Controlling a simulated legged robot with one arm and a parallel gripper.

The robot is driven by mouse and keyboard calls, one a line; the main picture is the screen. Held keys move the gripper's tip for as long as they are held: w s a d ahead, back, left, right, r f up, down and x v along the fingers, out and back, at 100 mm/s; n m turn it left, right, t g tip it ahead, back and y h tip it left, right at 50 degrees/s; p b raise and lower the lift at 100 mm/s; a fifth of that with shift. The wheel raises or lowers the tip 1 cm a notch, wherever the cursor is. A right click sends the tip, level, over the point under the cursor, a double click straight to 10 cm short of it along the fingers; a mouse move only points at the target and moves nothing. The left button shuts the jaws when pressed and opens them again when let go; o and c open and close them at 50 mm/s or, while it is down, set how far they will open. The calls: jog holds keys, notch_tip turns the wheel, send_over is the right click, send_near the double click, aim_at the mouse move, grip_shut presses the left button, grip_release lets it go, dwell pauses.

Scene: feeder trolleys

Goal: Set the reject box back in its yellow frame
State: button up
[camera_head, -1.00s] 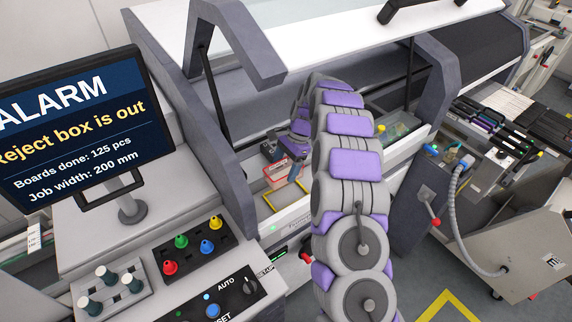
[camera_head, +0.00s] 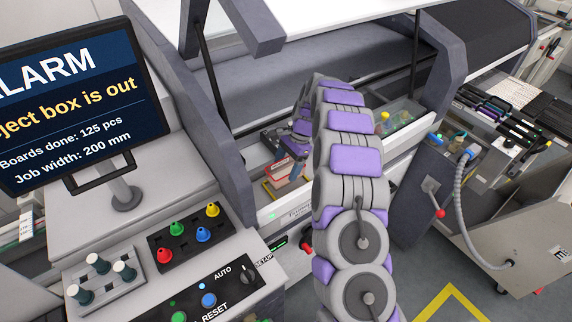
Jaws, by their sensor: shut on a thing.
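The reject box (camera_head: 279,171), a small red and white box, is inside the open machine, left of my arm. My gripper (camera_head: 293,152) is at the box's upper right side and is shut on it; the fingertips are small and partly hidden. The yellow frame (camera_head: 268,190) lies on the machine's front ledge. Its left corner and part of its front edge show, and the box covers much of the rest. The box is over or just behind the frame; I cannot tell whether it touches the ledge.
The grey side wall (camera_head: 215,140) stands left of the box, and the raised cover (camera_head: 330,20) is above. A screen (camera_head: 75,90) reads that the reject box is out. A control panel (camera_head: 205,290) is at the front left, a feeder trolley (camera_head: 510,210) at the right.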

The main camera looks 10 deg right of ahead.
aim_at(287, 173)
jog(key=shift+d+f+b, duration=0.25)
jog(key=shift+f+b, duration=0.55)
jog(key=shift+f, duration=0.4)
jog(key=shift+a+f+p, duration=0.25)
jog(key=shift+f+p, duration=0.2)
jog(key=shift+f, duration=0.2)
jog(key=shift+d+f, duration=0.1)
jog(key=o, duration=1)
jog(key=shift+r+p, duration=2.45)
jog(key=shift+r, duration=1.55)
